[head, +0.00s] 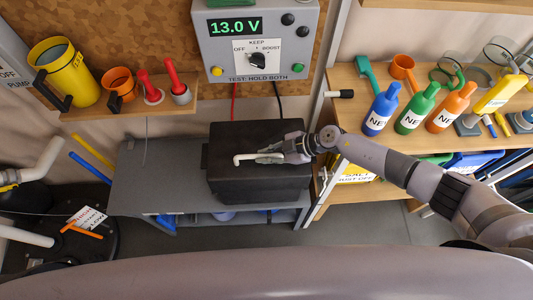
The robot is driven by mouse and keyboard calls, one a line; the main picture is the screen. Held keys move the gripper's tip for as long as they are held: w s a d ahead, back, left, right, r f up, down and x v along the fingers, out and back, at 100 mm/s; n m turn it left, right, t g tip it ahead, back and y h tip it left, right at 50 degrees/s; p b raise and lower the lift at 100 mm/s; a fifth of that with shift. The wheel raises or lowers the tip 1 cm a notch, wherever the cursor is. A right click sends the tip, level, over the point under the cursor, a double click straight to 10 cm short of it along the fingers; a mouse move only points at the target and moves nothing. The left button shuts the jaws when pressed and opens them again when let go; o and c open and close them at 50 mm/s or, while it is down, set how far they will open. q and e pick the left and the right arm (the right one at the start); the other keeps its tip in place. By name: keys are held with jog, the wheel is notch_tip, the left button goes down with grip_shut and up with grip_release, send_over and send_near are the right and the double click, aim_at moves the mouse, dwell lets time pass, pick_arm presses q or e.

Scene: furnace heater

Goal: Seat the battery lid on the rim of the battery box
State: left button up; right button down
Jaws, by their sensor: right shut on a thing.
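The black battery box (262,190) stands on a grey bench below the meter panel. The black battery lid (235,135) lies over the top of the box, with a pale, bent handle (244,158) across it. My right gripper (268,157) reaches in from the right, low over the lid, and is shut on the handle. Its fingers and wrist hide part of the handle and the lid's right side. From this angle I cannot tell whether the lid touches the rim all round. My left gripper is not in view.
The meter panel (257,65) reads 13.0 V, with red and black cables hanging behind the box. Colored bottles (418,117) stand on a wooden shelf at right. The grey bench (150,180) is clear left of the box. Yellow and orange cups stand on the left shelf.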

jog(key=shift+r+t+p, duration=0.15)
jog(key=shift+t+p, duration=0.15)
dwell(0.5)
jog(key=shift+p, duration=0.65)
dwell(0.9)
jog(key=shift+f+b, duration=1)
jog(key=shift+f, duration=0.3)
jog(key=c, duration=1.5)
grip_release()
jog(key=shift+s, duration=0.1)
jog(key=shift+c, duration=0.2)
jog(key=shift+f, duration=0.1)
